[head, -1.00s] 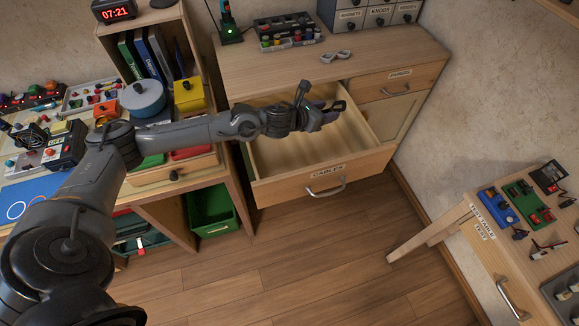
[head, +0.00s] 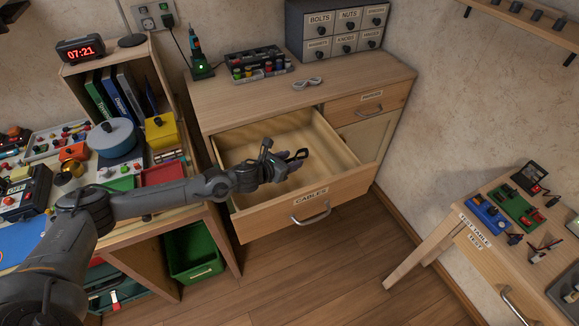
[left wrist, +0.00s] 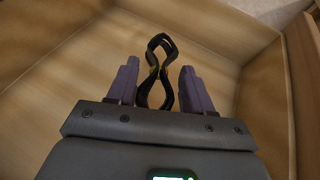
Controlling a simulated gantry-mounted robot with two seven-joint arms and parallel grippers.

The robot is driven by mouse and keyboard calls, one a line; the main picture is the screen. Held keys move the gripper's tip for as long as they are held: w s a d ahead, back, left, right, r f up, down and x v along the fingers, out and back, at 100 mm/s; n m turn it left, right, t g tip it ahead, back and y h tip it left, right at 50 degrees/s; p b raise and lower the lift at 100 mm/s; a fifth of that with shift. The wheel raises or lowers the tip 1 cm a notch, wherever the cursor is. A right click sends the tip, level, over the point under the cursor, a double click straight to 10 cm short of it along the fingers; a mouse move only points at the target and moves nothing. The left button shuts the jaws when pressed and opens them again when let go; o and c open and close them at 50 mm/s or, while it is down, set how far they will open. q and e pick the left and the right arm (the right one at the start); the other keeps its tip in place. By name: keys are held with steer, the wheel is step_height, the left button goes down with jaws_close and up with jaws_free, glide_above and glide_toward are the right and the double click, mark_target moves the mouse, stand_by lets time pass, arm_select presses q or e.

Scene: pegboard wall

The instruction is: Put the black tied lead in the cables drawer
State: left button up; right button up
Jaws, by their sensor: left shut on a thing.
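The black tied lead (head: 300,154) is in my left gripper (head: 284,166). In the left wrist view the lead (left wrist: 161,72) stands out as a narrow black loop between the two fingers of the gripper (left wrist: 158,86); its lower end is hidden between them. The cables drawer (head: 352,187) is pulled open, with its label on the front. My left gripper and the lead are over the inside of the drawer, and bare wooden floor and walls (left wrist: 55,85) surround them in the left wrist view. I see nothing else in the drawer. My right gripper is not in view.
A grey looped item (head: 307,83) lies on the cabinet top (head: 350,80), beside a rack of coloured caps (head: 262,66). A closed drawer (head: 368,106) is at the right. A cluttered bench with a blue round tin (head: 111,139) stands left. A test table (head: 450,228) is at the right.

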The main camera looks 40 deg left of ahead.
arm_select(q)
step_height(320, 180, down, 2)
steer(key=shift+s+d+f, duration=0.1)
steer(key=shift+d+f, duration=0.05)
steer(key=shift+f+b, duration=0.6)
steer(key=shift+b, duration=0.05)
steer(key=o, duration=1.1)
steer(key=shift+c, duration=0.2)
steer(key=shift+r, duration=0.15)
